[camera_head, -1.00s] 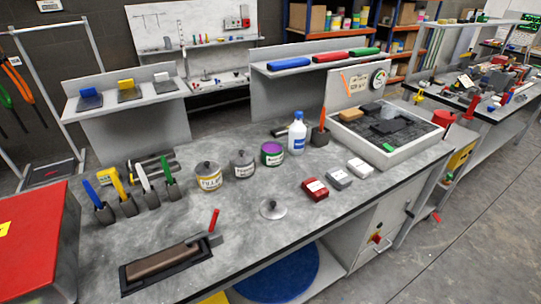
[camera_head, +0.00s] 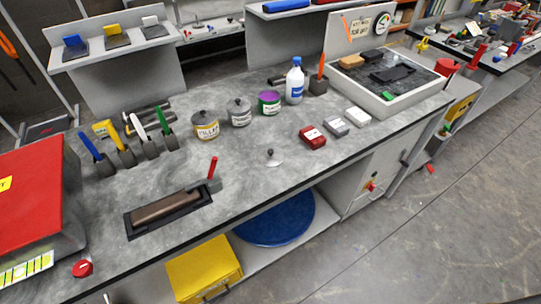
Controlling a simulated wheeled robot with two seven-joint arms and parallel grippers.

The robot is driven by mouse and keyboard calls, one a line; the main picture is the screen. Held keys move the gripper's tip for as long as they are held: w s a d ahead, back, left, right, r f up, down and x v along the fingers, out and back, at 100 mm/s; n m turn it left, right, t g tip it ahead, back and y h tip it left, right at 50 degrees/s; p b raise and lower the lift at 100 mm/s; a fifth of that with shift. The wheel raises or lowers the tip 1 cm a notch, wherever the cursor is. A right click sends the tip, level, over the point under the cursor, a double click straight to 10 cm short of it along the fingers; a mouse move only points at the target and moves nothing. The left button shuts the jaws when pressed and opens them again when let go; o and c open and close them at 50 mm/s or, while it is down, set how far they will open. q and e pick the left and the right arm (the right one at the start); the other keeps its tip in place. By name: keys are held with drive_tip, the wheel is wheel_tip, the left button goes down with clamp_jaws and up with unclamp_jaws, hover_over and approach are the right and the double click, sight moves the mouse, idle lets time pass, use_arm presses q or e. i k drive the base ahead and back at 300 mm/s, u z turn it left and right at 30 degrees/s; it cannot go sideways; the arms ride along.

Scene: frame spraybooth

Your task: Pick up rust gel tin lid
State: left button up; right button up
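A small grey lid with a dark knob (camera_head: 272,160) lies on the grey workbench (camera_head: 240,180), near the middle and short of the front edge. Its pale disc blends with the bench top. Behind it stand a tin with a yellow label (camera_head: 206,127), a grey tin (camera_head: 240,113) and a purple tin with a green band (camera_head: 269,103). The yellow-label and grey tins carry knobbed lids; the purple tin shows no knob. The small labels do not show which tin is the rust gel. Neither of my grippers shows in this view.
Left of the lid, a long brown block lies in a black tray (camera_head: 130,226), beside a red-handled tool (camera_head: 213,170). Right of it are a red block (camera_head: 312,138) and paler blocks. A white bottle (camera_head: 295,82) stands behind. The bench around the lid is clear.

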sight(268, 157)
drive_tip(key=z, duration=1.35)
drive_tip(key=k, duration=1.3)
drive_tip(key=u, duration=1.65)
drive_tip(key=i, duration=0.5)
